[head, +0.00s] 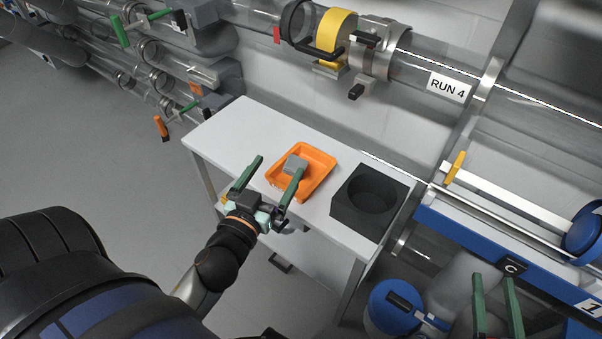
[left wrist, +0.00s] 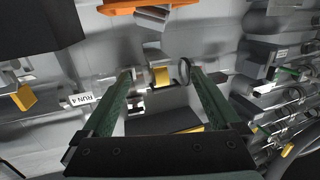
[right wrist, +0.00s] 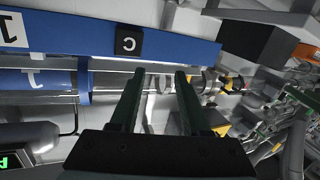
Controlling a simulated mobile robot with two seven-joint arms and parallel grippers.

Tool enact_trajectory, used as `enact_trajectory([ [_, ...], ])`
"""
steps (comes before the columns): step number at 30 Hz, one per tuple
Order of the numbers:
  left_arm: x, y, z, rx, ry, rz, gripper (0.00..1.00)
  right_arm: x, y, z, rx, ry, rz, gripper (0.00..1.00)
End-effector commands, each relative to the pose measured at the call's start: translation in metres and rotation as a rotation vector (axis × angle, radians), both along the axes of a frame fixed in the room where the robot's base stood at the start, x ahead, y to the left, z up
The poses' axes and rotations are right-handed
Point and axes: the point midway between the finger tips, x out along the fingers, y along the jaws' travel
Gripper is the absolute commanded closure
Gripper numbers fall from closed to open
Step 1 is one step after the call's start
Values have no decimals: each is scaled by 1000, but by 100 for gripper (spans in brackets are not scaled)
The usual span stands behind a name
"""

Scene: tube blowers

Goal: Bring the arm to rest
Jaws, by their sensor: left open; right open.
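My left gripper (head: 278,166) is open and empty over the white table, in front of the orange tray; one finger overlaps the tray in the head view. In the left wrist view its fingers (left wrist: 160,73) stand apart with nothing gripped. My right gripper (head: 492,278) is open at the lower right of the head view, near the blue rail with the C label. In the right wrist view its fingers (right wrist: 159,72) are apart and empty. Most of the right arm is out of the head view.
The white table (head: 225,130) bears an orange tray (head: 322,176) with a grey block (head: 296,162) and a black box with a round hole (head: 347,210). Clear tubes labelled RUN 4 (head: 448,87) run behind. A blue rail (head: 470,235) and a blue drum (head: 385,312) are at right.

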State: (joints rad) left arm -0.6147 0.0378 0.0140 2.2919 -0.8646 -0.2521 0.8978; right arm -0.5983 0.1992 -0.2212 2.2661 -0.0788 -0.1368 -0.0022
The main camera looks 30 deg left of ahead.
Motion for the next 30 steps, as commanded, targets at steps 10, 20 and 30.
enact_trajectory([
  [10, 0, 0, 0, 0, 0, -1, 4, 0, -1, -1, -7, 1, 2, 53],
  [20, 2, -67, -11, 54, 33, -240, 4, -1, -1, -3, -6, 8, 1, 53],
  [30, -16, -130, -3, 100, 116, -464, 4, -6, -4, 9, -7, 107, -15, 53],
])
